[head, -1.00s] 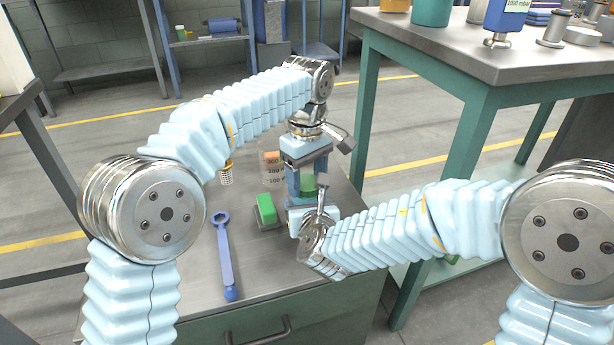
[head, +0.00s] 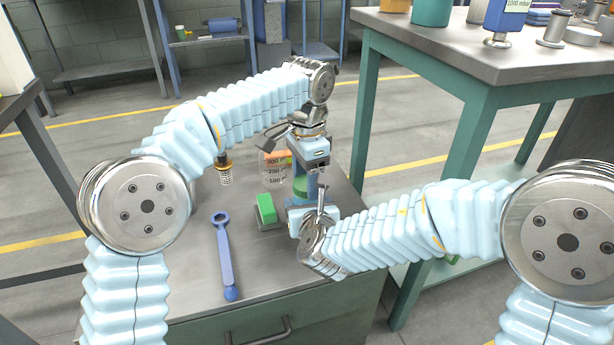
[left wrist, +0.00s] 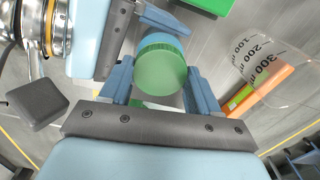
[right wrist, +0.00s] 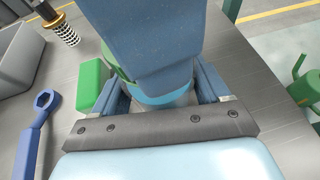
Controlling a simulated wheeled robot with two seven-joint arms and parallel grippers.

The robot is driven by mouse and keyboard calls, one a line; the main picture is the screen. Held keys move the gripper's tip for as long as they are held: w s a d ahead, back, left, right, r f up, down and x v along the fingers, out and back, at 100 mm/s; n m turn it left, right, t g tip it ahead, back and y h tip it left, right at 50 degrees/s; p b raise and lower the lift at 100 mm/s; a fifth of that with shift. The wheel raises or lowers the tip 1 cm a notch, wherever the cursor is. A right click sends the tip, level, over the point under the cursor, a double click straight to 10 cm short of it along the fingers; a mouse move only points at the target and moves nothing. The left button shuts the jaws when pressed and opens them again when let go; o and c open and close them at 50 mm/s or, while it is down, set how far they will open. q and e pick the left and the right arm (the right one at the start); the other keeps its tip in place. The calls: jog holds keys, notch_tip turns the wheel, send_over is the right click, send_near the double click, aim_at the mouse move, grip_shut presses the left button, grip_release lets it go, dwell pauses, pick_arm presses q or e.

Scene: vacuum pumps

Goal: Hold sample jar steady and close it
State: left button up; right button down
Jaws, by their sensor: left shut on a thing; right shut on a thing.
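The sample jar is a small blue jar with a green lid (head: 300,188); it stands upright near the bench's right side. My left gripper (head: 311,186) reaches down from above and is shut on the lid, which shows between its fingers in the left wrist view (left wrist: 160,68). My right gripper (head: 310,222) is shut on the jar body (right wrist: 165,100) from the front, below the lid. The lid sits over the jar; I cannot tell how tight it is. In the right wrist view, my left gripper hides most of the lid.
A green block on a grey base (head: 266,208) stands close left of the jar. A clear graduated beaker (head: 274,172) stands behind. A blue wrench (head: 224,255) lies at left, with a small spring-like part (head: 225,174) beyond. A green-framed table (head: 480,70) stands at right.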

pick_arm(q)
jog(key=o, duration=1.2)
jog(key=shift+c, duration=0.2)
jog(key=shift+r, duration=0.1)
jog(key=shift+r, duration=2.2)
jog(key=n, duration=0.3)
jog(key=shift+w+r, duration=0.1)
jog(key=shift+r, duration=0.05)
jog(key=n, duration=0.2)
jog(key=shift+r+n, duration=0.3)
jog(key=shift+r, duration=0.05)
jog(key=shift+r+n, duration=0.35)
jog(key=shift+n, duration=0.75)
jog(key=n, duration=0.1)
jog(key=r+n, duration=0.1)
jog(key=n, duration=0.2)
jog(key=shift+r, duration=0.35)
